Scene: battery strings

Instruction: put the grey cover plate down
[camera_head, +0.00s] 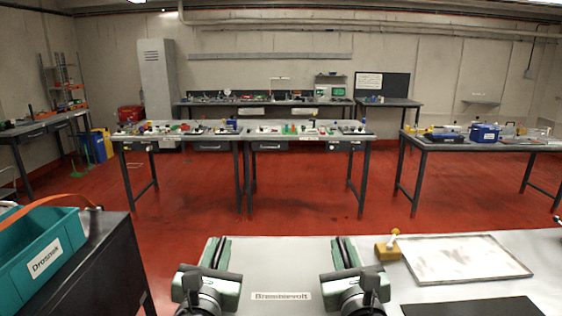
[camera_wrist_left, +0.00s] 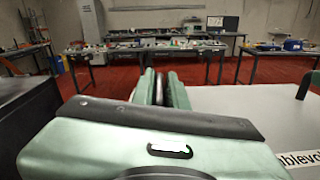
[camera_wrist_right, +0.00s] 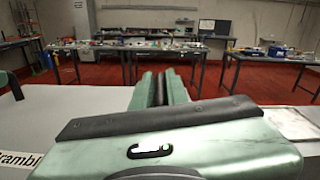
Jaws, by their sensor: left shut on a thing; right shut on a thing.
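The grey cover plate (camera_head: 283,262) is the pale flat sheet between my two grippers in the head view, with a label reading roughly "Bramblevolt" on its near part. Part of the plate shows at the right in the left wrist view (camera_wrist_left: 245,108) and at the left in the right wrist view (camera_wrist_right: 70,108). The gripped edges are hidden behind the jaws.
Right of my right gripper are a yellow block with a pale knob (camera_head: 387,249), a stained whitish board with a thin rim (camera_head: 462,259) and a dark panel (camera_head: 470,308). A teal bin (camera_head: 40,255) stands on a black cabinet at the left. Other benches are farther off.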

